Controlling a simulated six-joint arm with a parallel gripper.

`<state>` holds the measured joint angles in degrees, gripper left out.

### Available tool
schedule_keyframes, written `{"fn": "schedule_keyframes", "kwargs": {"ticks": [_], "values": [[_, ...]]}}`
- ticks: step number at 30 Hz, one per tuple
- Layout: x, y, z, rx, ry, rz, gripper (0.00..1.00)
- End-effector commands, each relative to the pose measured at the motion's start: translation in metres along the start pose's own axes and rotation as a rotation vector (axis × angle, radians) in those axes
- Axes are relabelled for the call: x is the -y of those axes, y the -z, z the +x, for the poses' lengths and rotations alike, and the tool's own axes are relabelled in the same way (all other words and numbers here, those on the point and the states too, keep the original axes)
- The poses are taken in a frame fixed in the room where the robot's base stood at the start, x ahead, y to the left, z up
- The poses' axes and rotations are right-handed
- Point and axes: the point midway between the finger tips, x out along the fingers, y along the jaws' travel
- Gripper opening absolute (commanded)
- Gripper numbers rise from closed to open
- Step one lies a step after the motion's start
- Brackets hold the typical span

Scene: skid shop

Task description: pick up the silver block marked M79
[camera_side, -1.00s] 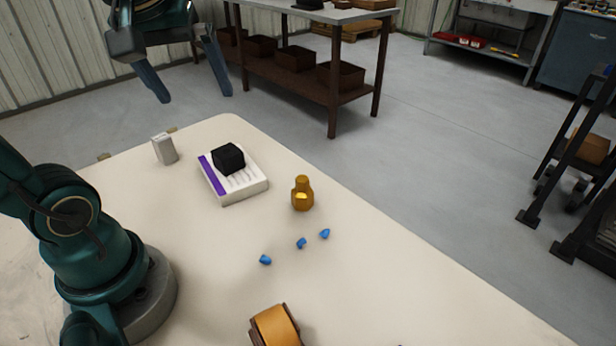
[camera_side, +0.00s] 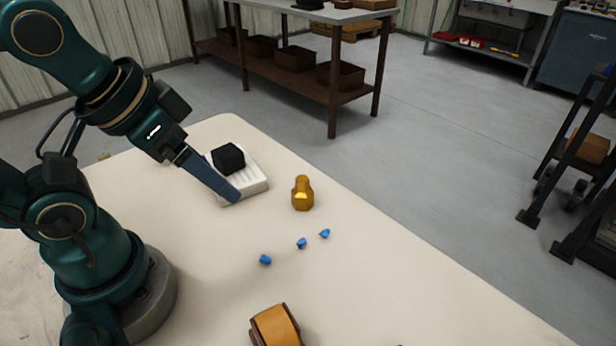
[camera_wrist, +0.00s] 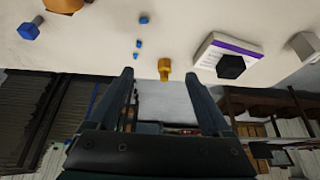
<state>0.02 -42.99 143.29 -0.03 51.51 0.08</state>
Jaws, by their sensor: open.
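The silver block (camera_wrist: 304,46) stands on the table at the right edge of the wrist view; no marking on it can be read. In the side view my arm hides it. My gripper (camera_wrist: 159,79) is open and holds nothing, its two blue-grey fingers spread wide in the wrist view. In the side view the gripper (camera_side: 233,195) points down and right, with its fingers overlapping the front of the white case. The silver block lies well outside the fingers, to their right in the wrist view.
A gold bottle-shaped fitting (camera_side: 302,193) stands to the right. Several small blue pieces (camera_side: 301,243) and an orange-brown roll (camera_side: 274,326) lie nearer. The table's right side is bare.

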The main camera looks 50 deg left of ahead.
Motion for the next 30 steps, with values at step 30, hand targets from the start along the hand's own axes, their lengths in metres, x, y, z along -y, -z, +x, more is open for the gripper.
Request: {"fn": "schedule_keyframes", "kwargs": {"ticks": [30], "values": [[0.203,0.019,0.011,0.680,0.651,0.944,0.80]]}}
